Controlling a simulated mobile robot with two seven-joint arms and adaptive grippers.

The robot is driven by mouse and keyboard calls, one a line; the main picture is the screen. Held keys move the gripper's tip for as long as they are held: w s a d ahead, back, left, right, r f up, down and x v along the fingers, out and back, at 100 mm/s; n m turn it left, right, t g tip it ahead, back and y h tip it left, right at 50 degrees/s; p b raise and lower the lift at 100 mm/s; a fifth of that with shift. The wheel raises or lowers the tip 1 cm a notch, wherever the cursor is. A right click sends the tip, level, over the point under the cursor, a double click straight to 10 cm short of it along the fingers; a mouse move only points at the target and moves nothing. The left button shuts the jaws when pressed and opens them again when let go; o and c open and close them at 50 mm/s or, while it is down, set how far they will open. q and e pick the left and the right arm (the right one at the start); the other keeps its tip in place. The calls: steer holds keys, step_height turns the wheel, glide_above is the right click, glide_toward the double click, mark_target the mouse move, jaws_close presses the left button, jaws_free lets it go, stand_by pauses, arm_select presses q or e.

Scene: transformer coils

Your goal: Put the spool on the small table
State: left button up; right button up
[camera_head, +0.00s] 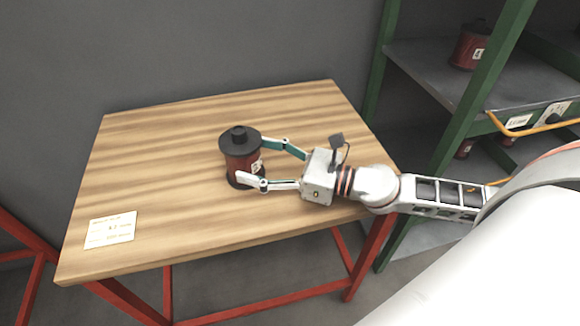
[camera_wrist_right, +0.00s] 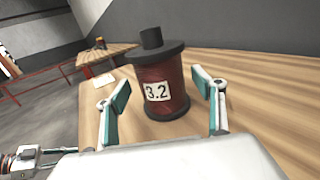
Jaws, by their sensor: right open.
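A spool (camera_head: 241,162) with black flanges and a dark red winding stands upright on the small wooden table (camera_head: 150,180). In the right wrist view the spool (camera_wrist_right: 160,88) bears a white label reading 3.2. My right gripper (camera_head: 268,161) comes in from the right, its two teal-padded fingers spread on either side of the spool's near side. In the right wrist view the open fingers (camera_wrist_right: 165,105) show gaps to the spool on both sides. The spool's base rests on the table top.
A printed card (camera_head: 110,230) lies at the table's front left corner. A green-framed shelf (camera_head: 430,75) with another spool (camera_head: 469,46) stands at the right. In the right wrist view another wooden table (camera_wrist_right: 108,55) stands farther back.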

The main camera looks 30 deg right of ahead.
mark_target(259, 162)
steer(key=v, duration=0.1)
steer(key=b+v, duration=0.1)
steer(key=v, duration=0.1)
steer(key=shift+s+d+f, duration=0.2)
steer(key=shift+s+f, duration=0.05)
steer(key=shift+b+v, duration=0.75)
steer(key=shift+v, duration=0.4)
steer(key=shift+r+v, duration=0.25)
steer(key=shift+v, duration=1.05)
arm_select(q)
steer(key=shift+w+d+r, duration=0.45)
steer(key=shift+w+d, duration=0.1)
steer(key=shift+w, duration=0.25)
arm_select(e)
steer(key=shift+s, duration=0.1)
arm_select(q)
steer(key=shift+h, duration=0.3)
